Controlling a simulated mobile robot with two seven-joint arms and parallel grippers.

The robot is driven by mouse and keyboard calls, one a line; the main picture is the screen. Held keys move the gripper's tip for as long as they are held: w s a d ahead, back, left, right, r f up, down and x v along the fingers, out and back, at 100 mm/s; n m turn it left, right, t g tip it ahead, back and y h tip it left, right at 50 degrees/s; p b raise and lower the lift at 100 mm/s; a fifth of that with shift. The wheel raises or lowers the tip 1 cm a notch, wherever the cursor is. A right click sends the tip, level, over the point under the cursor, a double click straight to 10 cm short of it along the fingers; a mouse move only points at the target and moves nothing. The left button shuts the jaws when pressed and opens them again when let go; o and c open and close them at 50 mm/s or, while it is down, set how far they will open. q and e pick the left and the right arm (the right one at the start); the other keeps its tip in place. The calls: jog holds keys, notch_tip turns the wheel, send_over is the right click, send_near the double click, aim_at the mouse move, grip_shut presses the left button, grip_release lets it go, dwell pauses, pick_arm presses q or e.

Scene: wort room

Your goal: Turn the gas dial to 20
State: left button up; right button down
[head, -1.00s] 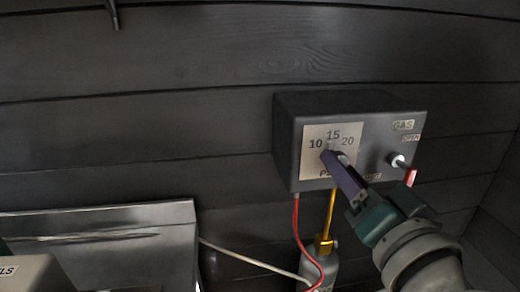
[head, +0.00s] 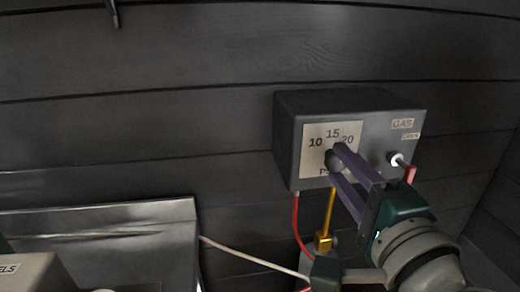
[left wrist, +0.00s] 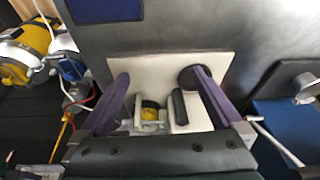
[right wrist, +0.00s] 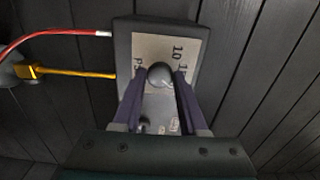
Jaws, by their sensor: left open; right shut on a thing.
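The gas dial is a grey round knob (head: 333,161) on a pale plate marked 10, 15 and 20 (head: 347,139), on the front of a dark wall box (head: 330,105). My right gripper (head: 335,164) is shut on the knob, one finger above it and one below. In the right wrist view the knob (right wrist: 158,76) sits between the two fingertips. I cannot tell which number the dial points to; the fingers cover part of the plate. My left gripper (left wrist: 155,80) is open and empty, with fingers wide apart, in the left wrist view.
A white knob (head: 396,158) with a red lever (head: 410,174) is right of the dial, under the GAS label (head: 403,123). A red hose (head: 296,220) and a yellow pipe (head: 331,207) run below the box. A metal panel (head: 120,235) stands at lower left.

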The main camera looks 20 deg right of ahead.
pick_arm(q)
jog(key=shift+f, duration=0.1)
pick_arm(e)
jog(key=shift+m, duration=1)
jog(key=shift+c, duration=2.3)
grip_release()
pick_arm(q)
notch_tip(320, 180, down, 2)
jog(key=shift+f+b, duration=0.1)
jog(key=shift+b, duration=1.05)
pick_arm(e)
jog(key=v, duration=1)
jog(key=shift+w+a, duration=0.1)
